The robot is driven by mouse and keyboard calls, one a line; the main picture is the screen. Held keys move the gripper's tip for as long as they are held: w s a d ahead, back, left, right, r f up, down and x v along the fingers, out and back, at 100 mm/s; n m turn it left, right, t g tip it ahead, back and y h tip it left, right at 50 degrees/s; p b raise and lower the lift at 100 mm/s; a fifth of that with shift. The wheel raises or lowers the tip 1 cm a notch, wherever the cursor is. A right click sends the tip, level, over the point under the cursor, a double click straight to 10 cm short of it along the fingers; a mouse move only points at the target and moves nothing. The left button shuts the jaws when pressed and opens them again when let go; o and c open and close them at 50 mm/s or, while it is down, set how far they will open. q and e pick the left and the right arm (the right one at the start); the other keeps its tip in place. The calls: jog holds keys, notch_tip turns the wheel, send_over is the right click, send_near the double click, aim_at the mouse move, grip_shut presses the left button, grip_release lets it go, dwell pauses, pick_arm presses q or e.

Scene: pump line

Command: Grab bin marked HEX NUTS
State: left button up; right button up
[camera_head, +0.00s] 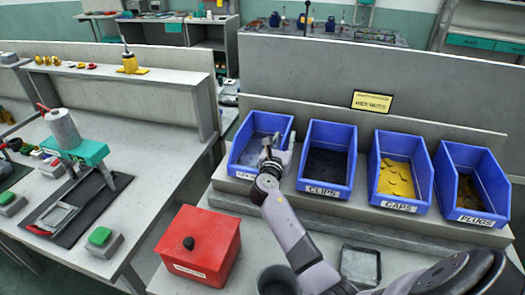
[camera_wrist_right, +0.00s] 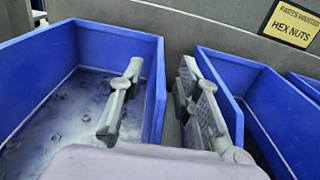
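A yellow sign (camera_head: 372,101) on the back wall reads HEX NUTS; in the wrist view (camera_wrist_right: 291,24) a smaller line above seems to read PARTS WANTED. The leftmost blue bin (camera_head: 240,143) has a front label partly hidden by my arm and not readable. It holds small dark pieces, some ring-like, in the wrist view (camera_wrist_right: 20,65). My right gripper (camera_head: 272,152) is open at this bin's right side. In the wrist view (camera_wrist_right: 160,100) one finger is inside the bin and the other outside its right wall, apart from the wall. My left gripper is not in view.
Blue bins labelled CLIPS (camera_head: 326,190), CAPS (camera_head: 401,205) and PLUGS (camera_head: 478,220) stand to the right on the same ledge. A red box (camera_head: 205,245), a grey cup (camera_head: 278,282) and a dark tray (camera_head: 360,264) sit in front. A side bench (camera_head: 150,165) is at left.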

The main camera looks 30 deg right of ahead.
jog(key=shift+c, duration=0.2)
grip_shut()
dwell(0.6)
jog(key=shift+r, duration=0.15)
dwell(0.3)
